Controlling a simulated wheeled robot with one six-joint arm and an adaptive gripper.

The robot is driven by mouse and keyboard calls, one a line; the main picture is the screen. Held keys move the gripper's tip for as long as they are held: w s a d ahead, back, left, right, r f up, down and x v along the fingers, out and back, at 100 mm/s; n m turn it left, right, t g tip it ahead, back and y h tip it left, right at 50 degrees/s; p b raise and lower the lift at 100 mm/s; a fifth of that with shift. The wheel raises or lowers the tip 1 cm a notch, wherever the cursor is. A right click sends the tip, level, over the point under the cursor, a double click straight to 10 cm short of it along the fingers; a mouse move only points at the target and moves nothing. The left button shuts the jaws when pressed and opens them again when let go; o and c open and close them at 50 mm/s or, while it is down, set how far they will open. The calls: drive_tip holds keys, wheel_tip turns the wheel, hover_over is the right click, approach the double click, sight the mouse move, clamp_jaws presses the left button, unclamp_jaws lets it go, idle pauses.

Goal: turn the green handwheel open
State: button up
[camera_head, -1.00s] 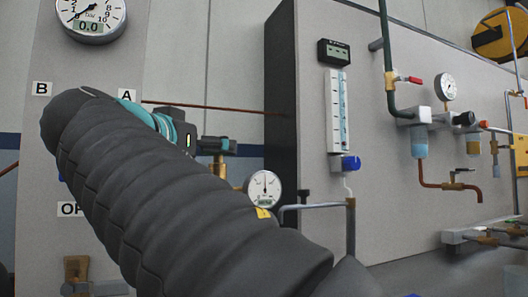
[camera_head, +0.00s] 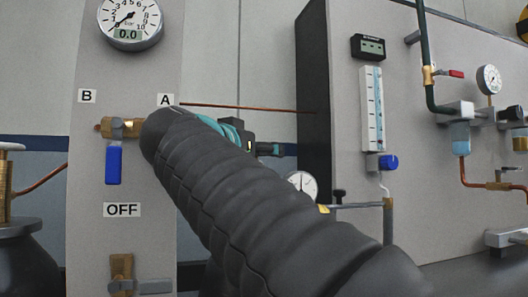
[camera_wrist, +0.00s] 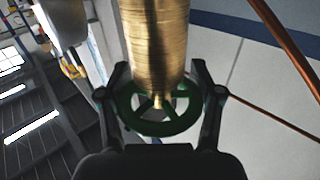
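The green handwheel (camera_wrist: 137,123) is a spoked rim on the end of a brass valve body (camera_wrist: 157,45) in the wrist view. My gripper (camera_wrist: 160,92) has one dark finger on each side of the wheel, so the wheel lies between them. The fingers are spread about as wide as the rim; I cannot tell whether both touch it. In the head view my dark-sleeved arm reaches to the right, with my gripper (camera_head: 271,149) partly showing beyond its teal band. The handwheel is hidden behind the arm there.
A brass valve (camera_head: 130,127) with a blue lever (camera_head: 113,165) is on the grey panel above an OFF label (camera_head: 122,210). A dial gauge (camera_head: 302,184) sits just right of my gripper. A flowmeter (camera_head: 372,110) and pipes are farther right. A copper pipe (camera_wrist: 290,45) runs near the wheel.

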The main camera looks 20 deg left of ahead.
drive_tip(key=shift+y+b, duration=0.3)
drive_tip(key=n+y+b, duration=0.1)
drive_tip(key=n+y, duration=0.1)
drive_tip(key=shift+a+f+y+b, duration=0.1)
drive_tip(key=shift+y+b, duration=0.25)
drive_tip(key=shift+y, duration=0.05)
drive_tip(key=n+y, duration=0.1)
drive_tip(key=y, duration=0.1)
drive_tip(key=n+y, duration=0.1)
drive_tip(key=shift+a+n+y+b, duration=0.25)
drive_tip(key=shift+n+y+b, duration=0.05)
drive_tip(key=shift+y+b, duration=0.1)
drive_tip(key=shift+s+a+r+n+g+y+p, duration=0.1)
drive_tip(key=shift+n+g+y+p, duration=0.1)
drive_tip(key=shift+n+y+p, duration=0.4)
drive_tip(key=shift+w+a+r+n+g+y+p, duration=0.15)
drive_tip(key=shift+n+y, duration=0.25)
drive_tip(key=shift+y, duration=0.45)
drive_tip(key=shift+s+a+r+n+g+y+p, duration=0.15)
drive_tip(key=shift+n+g+y+p, duration=0.1)
drive_tip(key=shift+n+y+p, duration=0.4)
drive_tip(key=shift+y, duration=0.4)
drive_tip(key=shift+s+a+f+n+g+y+p, duration=0.15)
drive_tip(key=shift+n+g+y+p, duration=0.25)
drive_tip(key=shift+p, duration=0.25)
drive_tip(key=shift+w+a+f+n+g+y+p, duration=0.1)
drive_tip(key=shift+n+g+y+p, duration=0.25)
drive_tip(key=shift+y+p, duration=0.2)
